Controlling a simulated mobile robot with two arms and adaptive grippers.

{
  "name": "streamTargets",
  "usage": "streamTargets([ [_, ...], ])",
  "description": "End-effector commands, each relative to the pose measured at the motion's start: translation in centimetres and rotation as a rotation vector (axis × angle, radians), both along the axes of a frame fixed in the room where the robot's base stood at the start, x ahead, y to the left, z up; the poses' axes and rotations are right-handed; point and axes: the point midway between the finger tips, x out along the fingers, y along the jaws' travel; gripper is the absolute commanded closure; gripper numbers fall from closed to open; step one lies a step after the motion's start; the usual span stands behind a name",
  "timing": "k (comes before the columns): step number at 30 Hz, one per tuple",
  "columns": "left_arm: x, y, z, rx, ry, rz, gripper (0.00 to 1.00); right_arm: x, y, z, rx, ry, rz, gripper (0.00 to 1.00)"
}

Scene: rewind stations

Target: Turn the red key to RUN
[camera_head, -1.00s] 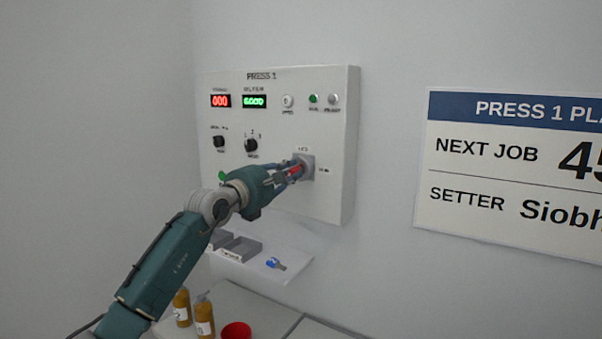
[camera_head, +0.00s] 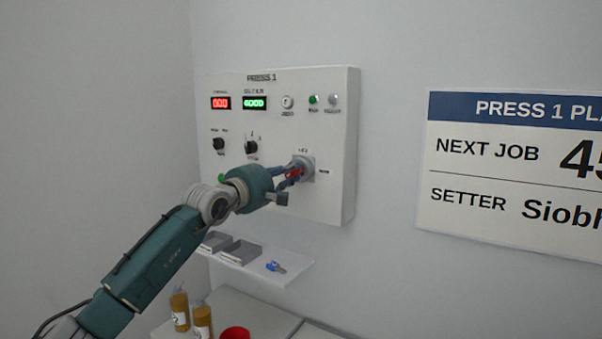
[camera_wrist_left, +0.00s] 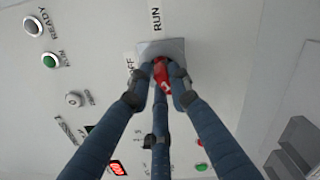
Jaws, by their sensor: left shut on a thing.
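The red key (camera_wrist_left: 162,76) sits in a grey square lock plate on the white PRESS 1 panel (camera_head: 336,110). The key also shows in the head view (camera_head: 294,173). Its left gripper (camera_head: 292,174) is mine and is shut on the key; the blue fingers close round it in the wrist view (camera_wrist_left: 163,82). The fingers hide part of the key, so its exact angle is unclear. The RUN label (camera_wrist_left: 156,19) lies above the lock plate in the wrist view, and the OFF label (camera_wrist_left: 130,65) at its left. My right gripper is not in view.
The panel bears two knobs, lamps and displays around the lock. A shelf below holds grey trays (camera_head: 240,251) and a blue key-like item (camera_head: 275,267). Amber bottles (camera_head: 180,310) and a red bowl (camera_head: 235,334) stand lower. Wall right of the panel is free up to a sign (camera_head: 520,170).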

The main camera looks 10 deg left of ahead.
Motion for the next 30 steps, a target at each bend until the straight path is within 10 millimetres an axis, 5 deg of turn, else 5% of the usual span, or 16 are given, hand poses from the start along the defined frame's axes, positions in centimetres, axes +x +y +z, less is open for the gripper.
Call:
streamTargets([
  [8, 0.0, -0.4, -0.8, 0.380, -0.120, -0.005, 1.00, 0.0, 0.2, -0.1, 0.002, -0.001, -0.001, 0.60],
  [9, 0.0, -0.5, -0.9, 0.416, -0.133, -0.006, 0.79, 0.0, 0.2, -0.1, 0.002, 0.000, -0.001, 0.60],
  [12, 0.0, -0.5, -0.9, 0.403, -0.130, -0.006, 0.60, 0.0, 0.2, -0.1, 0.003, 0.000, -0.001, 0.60],
  [23, -0.3, -0.1, -0.4, 0.400, -0.138, -0.001, 0.59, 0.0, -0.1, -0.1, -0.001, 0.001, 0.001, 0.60],
  [30, -3.2, 1.0, -0.5, 0.402, -0.137, -0.001, 0.59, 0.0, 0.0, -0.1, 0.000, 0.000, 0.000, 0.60],
])
